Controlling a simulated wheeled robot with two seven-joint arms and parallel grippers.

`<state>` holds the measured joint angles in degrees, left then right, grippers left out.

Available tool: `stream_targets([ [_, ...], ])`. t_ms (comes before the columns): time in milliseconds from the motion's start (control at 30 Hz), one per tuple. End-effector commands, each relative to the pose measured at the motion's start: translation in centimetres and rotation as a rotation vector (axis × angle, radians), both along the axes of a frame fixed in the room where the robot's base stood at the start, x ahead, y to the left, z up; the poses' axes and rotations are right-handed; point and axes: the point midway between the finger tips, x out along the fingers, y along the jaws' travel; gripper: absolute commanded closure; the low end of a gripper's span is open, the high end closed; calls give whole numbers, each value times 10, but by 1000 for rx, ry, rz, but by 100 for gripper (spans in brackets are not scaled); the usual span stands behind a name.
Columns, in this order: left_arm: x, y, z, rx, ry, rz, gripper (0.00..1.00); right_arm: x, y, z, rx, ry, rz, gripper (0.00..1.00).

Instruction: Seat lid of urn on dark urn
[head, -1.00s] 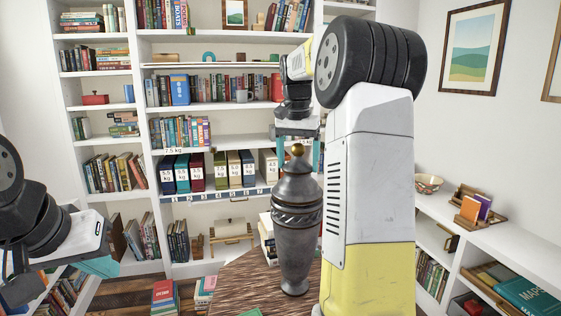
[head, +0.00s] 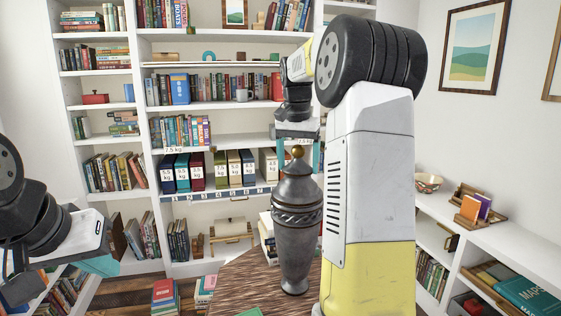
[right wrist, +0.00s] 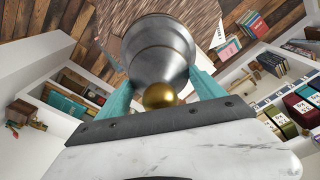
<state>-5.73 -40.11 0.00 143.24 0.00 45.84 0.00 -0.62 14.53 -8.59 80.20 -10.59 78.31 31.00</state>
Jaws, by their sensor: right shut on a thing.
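The dark urn (head: 295,255) stands upright on the wooden table. The grey domed lid (head: 297,186) with a gold knob (head: 297,152) is at its top, upright, with no gap visible between them. My right gripper (head: 298,160) points down from above, its teal fingers on either side of the lid's upper part. In the right wrist view, the fingers (right wrist: 163,90) flank the lid (right wrist: 160,50) beside the gold knob, and the gripper is shut on the lid. My left gripper (head: 100,266) is at the far left, away from the urn; its finger opening is unclear.
The round wood-grained table (head: 240,285) has bare surface left of the urn. Books (head: 266,235) stand behind the urn. A bookcase (head: 225,205) fills the back, and a low white shelf (head: 470,235) with a bowl (head: 428,183) is at right.

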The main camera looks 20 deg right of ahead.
Motion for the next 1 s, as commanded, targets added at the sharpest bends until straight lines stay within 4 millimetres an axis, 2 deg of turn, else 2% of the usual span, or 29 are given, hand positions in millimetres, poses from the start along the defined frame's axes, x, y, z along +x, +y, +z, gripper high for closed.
stream_targets([
  [267,0,0,0,0,0,0,100,0,0,-4,0,-2,-1,94],
  [300,0,0,0,0,0,0,100,0,0,-4,0,-4,-1,18],
  [333,0,0,0,0,0,0,100,0,0,-4,0,-4,-1,13],
  [667,0,0,0,0,0,0,100,0,0,-4,0,0,0,13],
  [1000,0,0,0,0,0,0,100,-2,2,21,0,-2,0,13],
])
